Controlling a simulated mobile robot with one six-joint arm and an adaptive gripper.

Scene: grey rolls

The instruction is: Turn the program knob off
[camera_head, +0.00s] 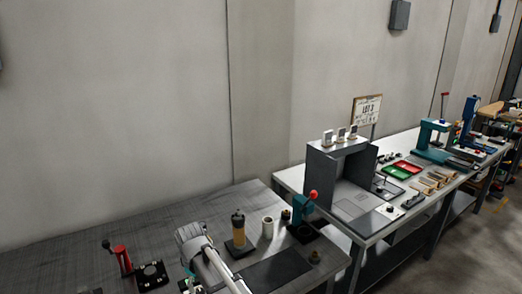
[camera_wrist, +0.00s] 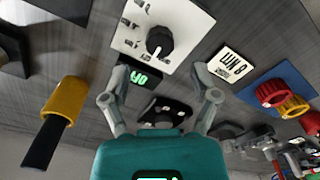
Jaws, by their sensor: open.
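The program knob (camera_wrist: 159,41) is black and round with a pale pointer mark. It sits on a white plate (camera_wrist: 185,20) with printed black marks around its left side, in the upper middle of the wrist view. Its pointer mark faces the lower side of the picture. My gripper (camera_wrist: 161,76) is open and empty, its two grey fingers spread apart below the knob in the picture and not touching it. I cannot make out the knob in the head view, where my pale arm covers part of the front bench.
A small green-digit display (camera_wrist: 143,78) and a white label (camera_wrist: 232,65) lie near the fingers. Red and yellow knobs on a blue plate (camera_wrist: 301,73) stand at right, a yellow-black handle (camera_wrist: 62,98) at left. The grey bench (camera_head: 60,265) has bare room at left.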

